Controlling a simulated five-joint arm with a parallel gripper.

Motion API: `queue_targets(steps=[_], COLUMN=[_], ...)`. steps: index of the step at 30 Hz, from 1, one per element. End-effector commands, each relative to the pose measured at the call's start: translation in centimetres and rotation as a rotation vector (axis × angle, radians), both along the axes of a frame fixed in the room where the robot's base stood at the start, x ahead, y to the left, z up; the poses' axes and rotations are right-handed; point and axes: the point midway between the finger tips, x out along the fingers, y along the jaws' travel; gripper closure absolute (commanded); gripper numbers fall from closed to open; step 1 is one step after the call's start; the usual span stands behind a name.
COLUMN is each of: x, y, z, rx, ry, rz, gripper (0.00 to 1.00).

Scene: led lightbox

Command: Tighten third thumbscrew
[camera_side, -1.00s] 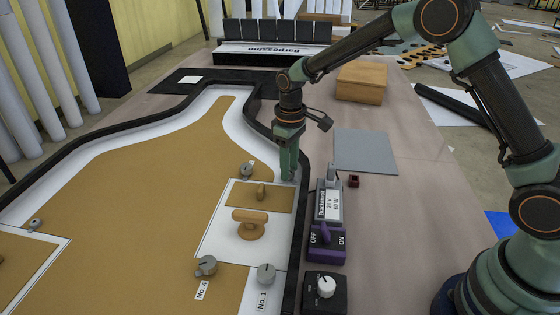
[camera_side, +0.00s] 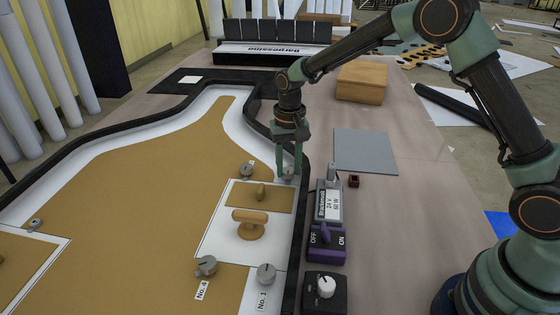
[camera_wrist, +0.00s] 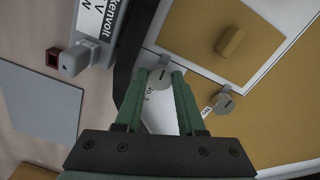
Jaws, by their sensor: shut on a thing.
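The third thumbscrew (camera_wrist: 160,79), a round grey knob with a slot line, stands beside its "No. 3" label in the wrist view. My gripper (camera_wrist: 161,76) has a green finger on each side of it and is shut on it. In the side view my gripper (camera_side: 289,172) points straight down at the right edge of the white panel, and its fingers partly hide the knob. Other grey thumbscrews are a labelled one (camera_side: 246,170) to the left, No. 4 (camera_side: 206,265) and No. 1 (camera_side: 266,273) nearer the camera.
The black frame wall (camera_side: 304,190) runs just right of my gripper. Beyond it stand a power supply (camera_side: 328,203), a purple OFF/ON switch (camera_side: 326,243) and a black dial box (camera_side: 325,290). A wooden knob handle (camera_side: 249,224) rises from the panel. A grey mat (camera_side: 365,151) lies flat at right.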

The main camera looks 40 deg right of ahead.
Motion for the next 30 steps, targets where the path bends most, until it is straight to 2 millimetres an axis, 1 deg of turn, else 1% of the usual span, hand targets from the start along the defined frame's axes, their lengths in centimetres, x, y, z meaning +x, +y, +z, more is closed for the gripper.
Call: queue_targets(steps=[7, 21, 22, 23, 30], x=[0.04, 0.06, 0.06, 0.07, 0.04], y=[0.01, 0.01, 0.01, 0.00, 0.01], z=[0.22, 0.22, 0.22, 0.21, 0.09], rx=[0.000, 0.000, 0.000, 0.000, 0.000], ry=[0.000, -0.001, -0.001, -0.001, 0.000], rz=[-0.065, -0.076, -0.076, -0.076, -0.075], gripper=[1.00, 1.00, 0.54, 0.49, 0.49])
